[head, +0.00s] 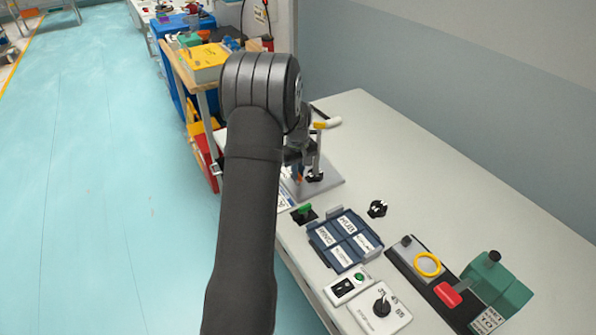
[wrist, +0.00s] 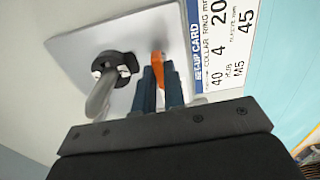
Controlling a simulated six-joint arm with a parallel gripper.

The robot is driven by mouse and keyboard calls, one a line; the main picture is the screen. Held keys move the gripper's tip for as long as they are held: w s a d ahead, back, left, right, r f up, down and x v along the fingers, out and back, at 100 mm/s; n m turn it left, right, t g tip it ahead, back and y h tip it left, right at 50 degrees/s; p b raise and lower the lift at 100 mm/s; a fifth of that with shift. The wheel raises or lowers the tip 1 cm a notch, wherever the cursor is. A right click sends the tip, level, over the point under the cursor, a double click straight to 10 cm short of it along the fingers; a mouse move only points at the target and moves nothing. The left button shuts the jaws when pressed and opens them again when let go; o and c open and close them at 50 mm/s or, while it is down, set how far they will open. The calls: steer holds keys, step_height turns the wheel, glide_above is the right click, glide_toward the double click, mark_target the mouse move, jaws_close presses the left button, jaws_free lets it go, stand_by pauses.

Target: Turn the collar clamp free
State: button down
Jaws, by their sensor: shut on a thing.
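A collar clamp (wrist: 128,62), dark and ring-shaped, sits around the foot of a grey post (wrist: 100,98) on a pale plate. In the head view the clamp (head: 315,177) shows at the bottom of the upright post (head: 318,150). My gripper (wrist: 160,80) has two blue fingers beside the clamp and apart from its ring. They are shut on a narrow orange piece (wrist: 157,62). Whether the orange piece joins the clamp cannot be told. In the head view my gripper (head: 298,173) is low by the post, mostly hidden behind my arm.
A set-up card (wrist: 205,50) lies beside the plate (head: 325,190). Nearer on the table are a blue labelled tray (head: 376,240), a small black part (head: 377,208), a switch panel (head: 395,318) and a green device (head: 500,285). The table's right rear is clear.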

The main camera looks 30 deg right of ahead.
steer(key=c, duration=1.5)
jaws_free()
step_height(320, 180, up, 18)
steer(key=shift+f, duration=0.25)
step_height(320, 180, down, 18)
steer(key=shift+r, duration=0.25)
